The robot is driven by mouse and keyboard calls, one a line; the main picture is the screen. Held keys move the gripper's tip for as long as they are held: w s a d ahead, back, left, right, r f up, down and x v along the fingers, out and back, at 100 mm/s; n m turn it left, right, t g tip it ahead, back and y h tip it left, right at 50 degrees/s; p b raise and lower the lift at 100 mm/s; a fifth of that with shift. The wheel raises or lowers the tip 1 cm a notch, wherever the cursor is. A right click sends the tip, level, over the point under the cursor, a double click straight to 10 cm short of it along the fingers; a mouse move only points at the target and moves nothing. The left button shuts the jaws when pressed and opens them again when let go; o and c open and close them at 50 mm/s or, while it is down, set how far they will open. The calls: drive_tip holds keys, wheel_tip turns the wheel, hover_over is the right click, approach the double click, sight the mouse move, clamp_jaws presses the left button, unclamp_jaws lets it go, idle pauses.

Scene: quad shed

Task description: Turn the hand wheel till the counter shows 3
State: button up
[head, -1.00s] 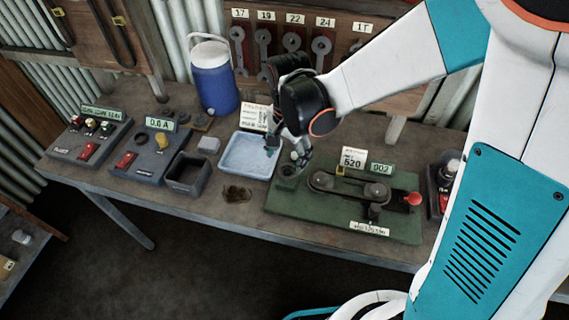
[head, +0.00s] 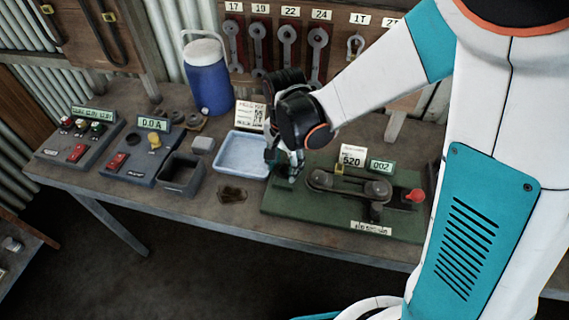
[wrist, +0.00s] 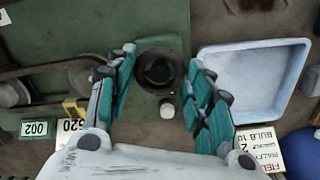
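The counter (head: 382,166) reads 002 on the green machine base (head: 325,220); it also shows in the wrist view (wrist: 35,129). A dark round wheel (wrist: 160,70) with a small pale knob (wrist: 167,109) sits at one end of the base (wrist: 110,20). I take it for the hand wheel; in the head view my gripper mostly hides it. My gripper (head: 283,167) is low over that left end. In the wrist view its teal-padded fingers (wrist: 162,60) are spread on either side of the wheel, with nothing held. Contact cannot be told.
A belt drive (head: 350,183) and red knob (head: 415,195) are on the base to the right. A pale blue tray (head: 243,168) lies close on the left, with a small card (head: 250,115) behind. A dark bin (head: 181,175), control boxes (head: 148,150) and blue cooler (head: 208,80) stand further left.

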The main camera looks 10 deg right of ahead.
drive_tip(key=shift+n, duration=0.3)
drive_tip(key=n+b, duration=0.1)
drive_tip(key=n, duration=0.8)
drive_tip(key=shift+b, duration=0.35)
idle(0.4)
drive_tip(key=o, duration=1.1)
drive_tip(key=shift+c, duration=0.2)
